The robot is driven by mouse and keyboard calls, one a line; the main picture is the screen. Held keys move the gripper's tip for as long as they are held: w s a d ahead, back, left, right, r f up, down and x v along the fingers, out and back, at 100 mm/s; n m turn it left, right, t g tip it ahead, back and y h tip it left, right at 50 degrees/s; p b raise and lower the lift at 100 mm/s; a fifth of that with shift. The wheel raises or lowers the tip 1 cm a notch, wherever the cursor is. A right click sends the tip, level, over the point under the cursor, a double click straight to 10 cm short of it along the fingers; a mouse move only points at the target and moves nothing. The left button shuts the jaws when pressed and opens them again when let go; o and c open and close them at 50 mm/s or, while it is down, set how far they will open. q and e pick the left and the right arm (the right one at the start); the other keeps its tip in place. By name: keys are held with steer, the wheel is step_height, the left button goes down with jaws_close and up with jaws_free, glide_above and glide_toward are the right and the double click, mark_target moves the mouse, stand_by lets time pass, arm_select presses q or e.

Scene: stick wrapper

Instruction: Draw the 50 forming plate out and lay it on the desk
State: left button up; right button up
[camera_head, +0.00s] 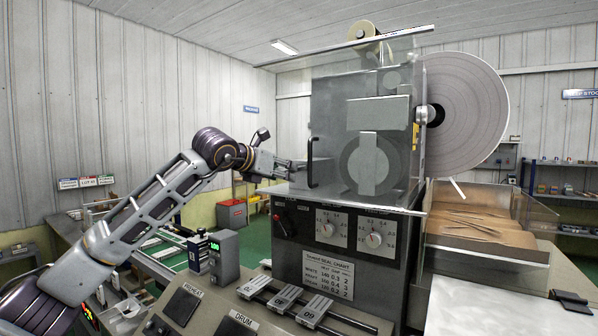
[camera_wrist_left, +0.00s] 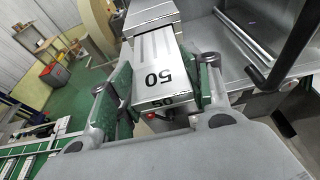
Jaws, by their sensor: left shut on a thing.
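The 50 forming plate (camera_wrist_left: 152,72) is a light metal plate with grooves, marked "50" on its top and end. In the left wrist view it lies between the green-padded fingers of my left gripper (camera_wrist_left: 157,88), which is shut on it. Its far end meets a metal block (camera_wrist_left: 150,14) of the machine; how much is inside is hidden. In the head view my left gripper (camera_head: 284,166) is at the left side of the machine (camera_head: 365,150), by the clear guard, and the plate is hard to make out. The desk (camera_head: 225,300) is below. My right gripper is not in view.
Several similar plates (camera_head: 285,298) lie in a row on the desk, one marked "60". A grey box with a green display (camera_head: 224,256) stands behind them. The guard's black handle (camera_head: 311,162) is close to my left gripper. A large paper reel (camera_head: 465,110) is at right.

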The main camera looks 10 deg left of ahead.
arm_select(q)
steer(key=shift+s+a, duration=0.1)
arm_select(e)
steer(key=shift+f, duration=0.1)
arm_select(q)
steer(key=shift+s+a+b, duration=0.2)
steer(key=shift+s+b, duration=0.15)
steer(key=shift+s, duration=0.05)
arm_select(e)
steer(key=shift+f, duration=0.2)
